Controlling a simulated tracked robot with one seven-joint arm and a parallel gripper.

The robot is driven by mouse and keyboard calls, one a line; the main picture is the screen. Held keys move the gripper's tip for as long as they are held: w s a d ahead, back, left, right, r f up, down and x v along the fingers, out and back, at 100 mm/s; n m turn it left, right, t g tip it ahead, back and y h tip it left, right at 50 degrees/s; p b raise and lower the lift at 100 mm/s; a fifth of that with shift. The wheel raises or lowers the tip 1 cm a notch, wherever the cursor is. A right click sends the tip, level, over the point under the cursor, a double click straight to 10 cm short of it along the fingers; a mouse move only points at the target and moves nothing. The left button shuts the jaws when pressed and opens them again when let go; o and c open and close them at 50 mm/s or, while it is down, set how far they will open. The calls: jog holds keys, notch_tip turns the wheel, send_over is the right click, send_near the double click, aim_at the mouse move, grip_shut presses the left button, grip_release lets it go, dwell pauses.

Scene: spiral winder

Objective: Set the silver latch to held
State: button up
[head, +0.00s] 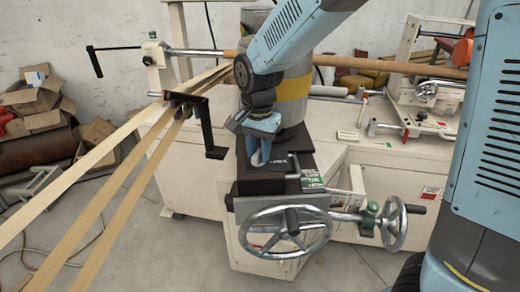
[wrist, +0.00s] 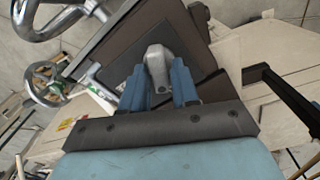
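The silver latch (wrist: 157,60) is a rounded grey lever on a dark plate; in the wrist view it sits between my two blue fingers. In the head view its pale metal (head: 256,158) shows just below my fingertips, on the black top of the winder's wheel unit. My gripper (head: 260,137) points down at it, and in the wrist view my gripper (wrist: 160,85) has a finger close against each side of the latch, with little gap visible. The fingers hide the latch's lower part, and its setting cannot be read.
A large handwheel (head: 290,232) and a smaller handwheel (head: 393,224) stand in front of and right of the latch. A black bracket (head: 207,128) and long tan strips (head: 100,205) are to the left. A brown tube (head: 385,67) runs behind.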

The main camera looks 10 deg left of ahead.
aim_at(258, 151)
grip_shut()
jog(key=n, duration=0.5)
jog(key=shift+a+n, duration=0.1)
jog(key=shift+n, duration=0.3)
jog(key=shift+o, duration=1.5)
grip_release()
notch_tip(258, 151, up, 14)
jog(key=shift+f, duration=0.15)
